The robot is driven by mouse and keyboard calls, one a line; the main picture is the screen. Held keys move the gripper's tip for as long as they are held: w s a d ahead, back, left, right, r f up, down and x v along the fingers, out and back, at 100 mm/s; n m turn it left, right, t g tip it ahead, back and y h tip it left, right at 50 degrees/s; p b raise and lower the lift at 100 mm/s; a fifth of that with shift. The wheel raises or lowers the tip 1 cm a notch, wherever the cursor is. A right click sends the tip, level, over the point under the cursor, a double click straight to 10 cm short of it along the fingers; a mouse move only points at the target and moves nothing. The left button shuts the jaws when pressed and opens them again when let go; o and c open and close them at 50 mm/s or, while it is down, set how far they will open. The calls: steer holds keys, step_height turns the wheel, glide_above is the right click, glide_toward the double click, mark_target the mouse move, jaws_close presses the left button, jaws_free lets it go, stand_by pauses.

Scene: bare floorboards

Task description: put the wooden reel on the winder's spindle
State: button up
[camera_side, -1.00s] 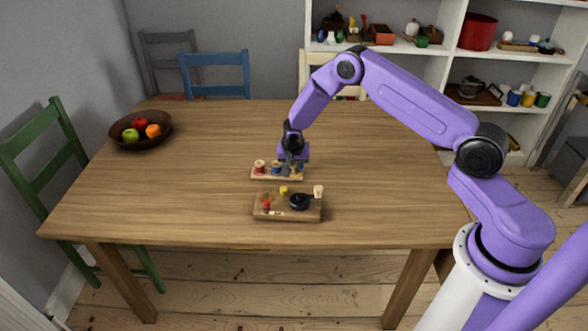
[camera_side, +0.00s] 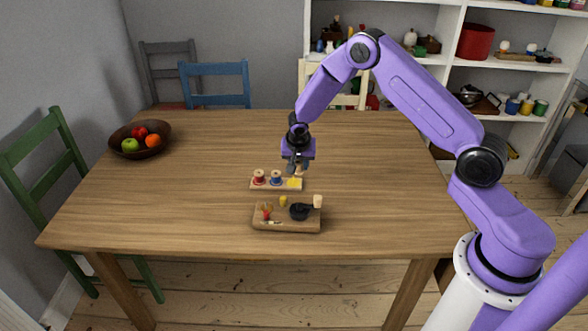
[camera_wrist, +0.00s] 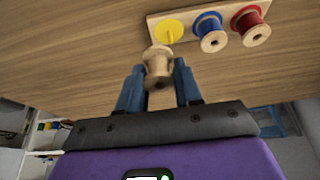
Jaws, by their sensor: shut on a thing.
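My gripper (camera_side: 298,166) is shut on a plain wooden reel (camera_wrist: 158,62), which sits between the two blue fingertips in the wrist view. In the side view my gripper hangs just above the right end of a small reel rack (camera_side: 264,187). The reel is small and partly hidden by the fingers there. A wooden board (camera_side: 288,226) nearer the front edge carries a black winder part (camera_side: 300,211) and a pale, cream-coloured piece (camera_side: 318,201) at its right. The spindle itself is too small to make out clearly.
The rack holds a red reel (camera_side: 259,176) and a blue reel (camera_side: 277,177); a bare yellow disc (camera_side: 295,183) is at its right end. The board also carries a yellow piece (camera_side: 283,201) and a red piece (camera_side: 267,214). A fruit bowl (camera_side: 140,140) stands far left. Much tabletop is clear.

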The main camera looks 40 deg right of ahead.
steer(key=s+a+r, duration=0.2)
steer(key=s+r, duration=0.5)
steer(key=s, duration=0.4)
steer(key=n+t+y, duration=0.1)
steer(key=n+y, duration=0.1)
steer(key=n, duration=0.4)
glide_above(264, 204)
steer(key=s, duration=0.2)
steer(key=f, duration=0.3)
steer(key=shift+w+a, duration=0.2)
steer(key=shift+a, duration=0.05)
steer(key=shift+f, duration=2.45)
steer(key=shift+f, duration=1.75)
steer(key=o, duration=1.1)
